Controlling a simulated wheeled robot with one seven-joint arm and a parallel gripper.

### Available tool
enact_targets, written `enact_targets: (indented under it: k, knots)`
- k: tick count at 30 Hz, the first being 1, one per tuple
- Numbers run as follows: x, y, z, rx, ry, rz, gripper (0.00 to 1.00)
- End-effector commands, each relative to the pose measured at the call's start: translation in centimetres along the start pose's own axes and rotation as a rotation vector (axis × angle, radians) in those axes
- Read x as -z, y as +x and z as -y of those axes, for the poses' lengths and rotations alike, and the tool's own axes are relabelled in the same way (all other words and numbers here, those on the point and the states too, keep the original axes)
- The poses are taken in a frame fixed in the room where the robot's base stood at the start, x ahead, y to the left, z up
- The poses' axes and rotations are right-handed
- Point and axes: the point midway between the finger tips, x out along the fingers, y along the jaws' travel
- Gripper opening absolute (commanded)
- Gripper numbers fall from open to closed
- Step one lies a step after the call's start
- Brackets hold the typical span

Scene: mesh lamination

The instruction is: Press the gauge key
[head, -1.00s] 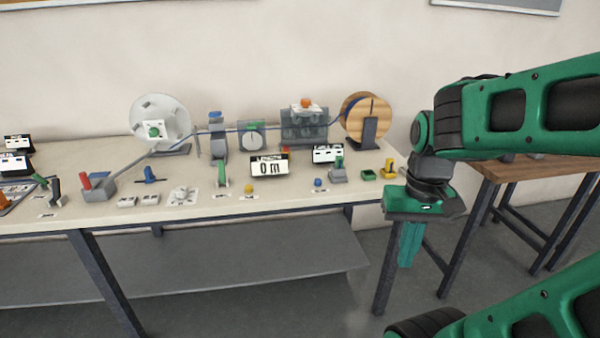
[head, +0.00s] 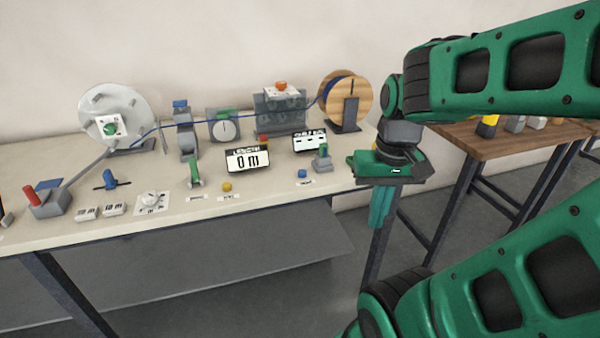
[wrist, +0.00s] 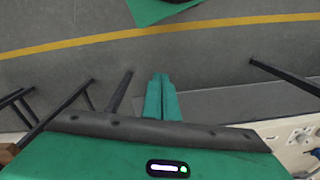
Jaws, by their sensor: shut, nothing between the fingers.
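Small push keys sit along the bench's front edge: a blue key (head: 302,174) below a display reading dashes (head: 309,140), and a yellow key (head: 227,187) below a display reading "0 m" (head: 248,158). Their labels are too small to read, so I cannot tell which is the gauge key. A round dial with a green top (head: 223,126) stands behind. My gripper (head: 379,220) hangs pointing down off the bench's right end, right of the blue key and apart from it. Its fingers are together and empty, also in the wrist view (wrist: 160,85).
A wooden spool (head: 343,98), a clear-walled unit (head: 280,110) and a white reel (head: 112,115) line the back, joined by a blue strand. A wooden table (head: 520,140) stands at right.

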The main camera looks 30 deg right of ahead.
Motion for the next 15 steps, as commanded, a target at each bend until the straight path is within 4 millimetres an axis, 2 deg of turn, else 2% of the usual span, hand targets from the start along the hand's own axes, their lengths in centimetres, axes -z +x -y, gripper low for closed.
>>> enact_targets:
  k: [5,9,12,15]
  knots:
    - [7.7,0.1,2.8,0.065,-0.05,-0.107,0.0]
    - [15.3,0.2,6.1,0.177,-0.092,-0.227,0.0]
    - [20.4,0.1,8.3,0.276,-0.108,-0.309,0.0]
    - [24.7,-0.2,10.1,0.376,-0.11,-0.383,0.0]
